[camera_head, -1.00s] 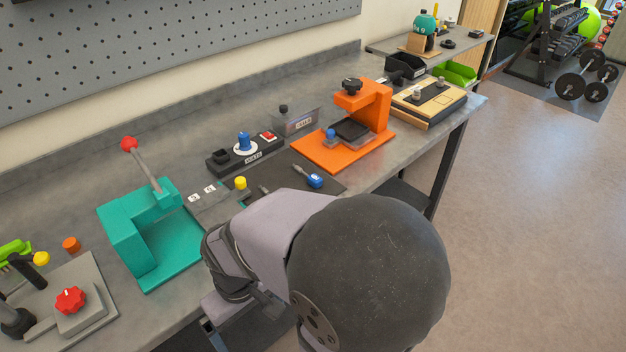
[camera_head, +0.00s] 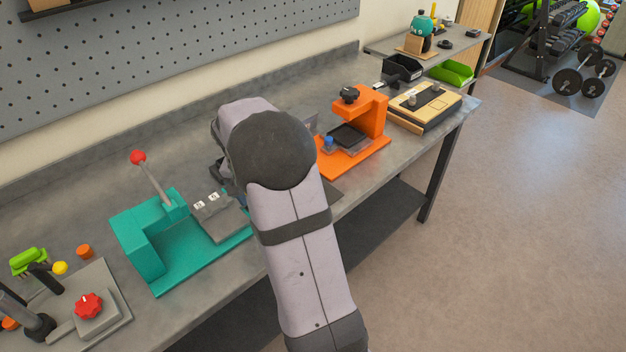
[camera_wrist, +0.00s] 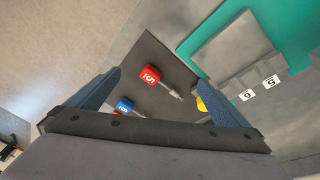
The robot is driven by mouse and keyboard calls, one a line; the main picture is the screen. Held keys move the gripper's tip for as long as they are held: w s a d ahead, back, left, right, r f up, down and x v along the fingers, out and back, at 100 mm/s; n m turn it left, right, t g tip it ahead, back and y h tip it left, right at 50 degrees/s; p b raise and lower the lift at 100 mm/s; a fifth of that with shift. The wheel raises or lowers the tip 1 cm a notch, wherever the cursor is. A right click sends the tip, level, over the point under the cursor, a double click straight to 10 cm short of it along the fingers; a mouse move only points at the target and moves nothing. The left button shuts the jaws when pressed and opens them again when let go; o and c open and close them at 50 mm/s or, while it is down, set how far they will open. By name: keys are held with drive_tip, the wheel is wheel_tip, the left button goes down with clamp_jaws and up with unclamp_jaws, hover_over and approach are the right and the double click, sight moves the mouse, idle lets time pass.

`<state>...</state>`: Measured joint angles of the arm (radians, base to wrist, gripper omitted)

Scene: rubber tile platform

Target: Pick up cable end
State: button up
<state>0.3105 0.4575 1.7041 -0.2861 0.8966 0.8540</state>
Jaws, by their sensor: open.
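In the wrist view, a red cable end (camera_wrist: 150,75) marked 15, with a grey metal tip, lies on a dark mat (camera_wrist: 160,103). A blue cable end (camera_wrist: 124,105) with a pale mark lies on the mat lower left of it. My gripper (camera_wrist: 170,82) is open, its blue fingers wide apart, with nothing held between them. The red cable end shows between the fingers, and the blue one is near the left finger. A yellow piece (camera_wrist: 201,103) is partly hidden by the right finger. In the head view my arm covers the gripper and both cable ends.
The teal press (camera_head: 150,250) with a red-knobbed lever stands left of my arm, next to a grey plate (camera_head: 222,222) with small labels. An orange stand (camera_head: 372,115) is to the right, with a wooden-topped box (camera_head: 425,105) beyond it. The pegboard wall (camera_head: 200,50) is behind.

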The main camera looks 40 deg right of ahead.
drive_tip(key=w+d+r+m+h+p, duration=0.1)
drive_tip(key=w+d+m, duration=0.15)
drive_tip(key=d, duration=0.45)
drive_tip(key=w+d+m+h+p, duration=0.1)
drive_tip(key=w+d+m, duration=0.1)
drive_tip(key=d+m, duration=0.35)
drive_tip(key=shift+n, duration=0.7)
drive_tip(key=shift+d+p+x, duration=0.2)
drive_tip(key=shift+p+x, duration=0.65)
drive_tip(key=shift+x, duration=1.05)
drive_tip(key=shift+d+p+x, duration=0.2)
drive_tip(key=shift+p+x, duration=0.65)
drive_tip(key=shift+x, duration=1.05)
drive_tip(key=shift+s+r, duration=0.15)
drive_tip(key=shift+s, duration=0.05)
drive_tip(key=c, duration=0.8)
drive_tip(key=shift+c, duration=0.2)
drive_tip(key=shift+r, duration=0.1)
wheel_tip(320, 180, up, 10)
drive_tip(key=b, duration=0.3)
drive_tip(key=shift+a, duration=0.1)
